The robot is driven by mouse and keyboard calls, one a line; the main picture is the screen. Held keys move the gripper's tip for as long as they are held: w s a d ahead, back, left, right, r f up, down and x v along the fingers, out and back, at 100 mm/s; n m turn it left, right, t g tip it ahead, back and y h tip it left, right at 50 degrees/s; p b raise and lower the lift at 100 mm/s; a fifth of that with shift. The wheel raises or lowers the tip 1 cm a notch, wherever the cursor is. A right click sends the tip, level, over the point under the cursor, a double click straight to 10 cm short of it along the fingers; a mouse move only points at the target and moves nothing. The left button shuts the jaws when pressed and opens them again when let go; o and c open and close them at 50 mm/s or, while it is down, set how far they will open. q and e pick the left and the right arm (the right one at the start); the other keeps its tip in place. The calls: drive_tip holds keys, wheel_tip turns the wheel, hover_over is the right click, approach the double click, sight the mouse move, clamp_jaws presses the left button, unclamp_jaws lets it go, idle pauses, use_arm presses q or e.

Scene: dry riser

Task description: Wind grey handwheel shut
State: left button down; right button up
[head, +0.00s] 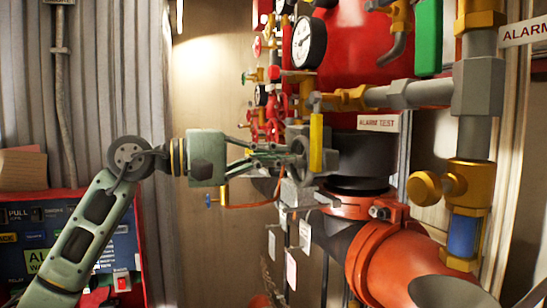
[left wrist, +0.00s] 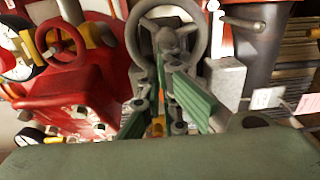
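The grey handwheel (head: 298,150) faces my left gripper in the head view, in front of the black pipe fitting. In the left wrist view its round rim and spoked hub (left wrist: 170,38) show at the top centre. My left gripper (left wrist: 168,70) points at the wheel's hub and lower rim, its green pads apart with a gap between them. Its tips are close to the wheel; I cannot tell if they touch it. In the head view the left gripper (head: 284,157) reaches in from the left and partly covers the wheel. My right gripper is out of view.
A vertical yellow handle (head: 316,143) stands just right of the wheel. Gauges (head: 309,42), small red valves and a red tank (head: 355,45) crowd above. A large orange pipe (head: 405,265) lies below right. A red-edged panel (head: 135,240) stands at left.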

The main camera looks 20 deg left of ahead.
sight(306, 174)
use_arm(q)
drive_tip(key=shift+s+d+r, duration=0.3)
drive_tip(key=shift+s+r, duration=0.05)
drive_tip(key=shift+r, duration=0.2)
drive_tip(key=shift+s+d+r, duration=0.25)
drive_tip(key=shift+s+r, duration=0.1)
drive_tip(key=shift+r, duration=0.15)
drive_tip(key=shift+s+d+r, duration=0.2)
drive_tip(key=shift+s+d, duration=0.2)
drive_tip(key=shift+s, duration=0.2)
drive_tip(key=shift+s+d+f+b, duration=0.2)
drive_tip(key=shift+s+d+b, duration=0.15)
drive_tip(key=shift+s, duration=0.1)
drive_tip(key=shift+s+d+f+b, duration=0.2)
drive_tip(key=shift+s+d+b, duration=0.15)
drive_tip(key=shift+s, duration=0.1)
drive_tip(key=shift+s+d+f+b, duration=0.3)
drive_tip(key=shift+s+f+b, duration=0.2)
drive_tip(key=shift+b, duration=0.15)
drive_tip(key=shift+s+d+f+b, duration=0.15)
drive_tip(key=shift+s+f+b, duration=0.05)
drive_tip(key=shift+f+b, duration=0.35)
drive_tip(key=shift+s+d+f+b, duration=0.15)
drive_tip(key=shift+s+f+b, duration=0.05)
drive_tip(key=shift+f+b, duration=0.3)
drive_tip(key=shift+w+a+f+b, duration=0.1)
drive_tip(key=shift+f+b, duration=0.4)
drive_tip(key=shift+f, duration=0.15)
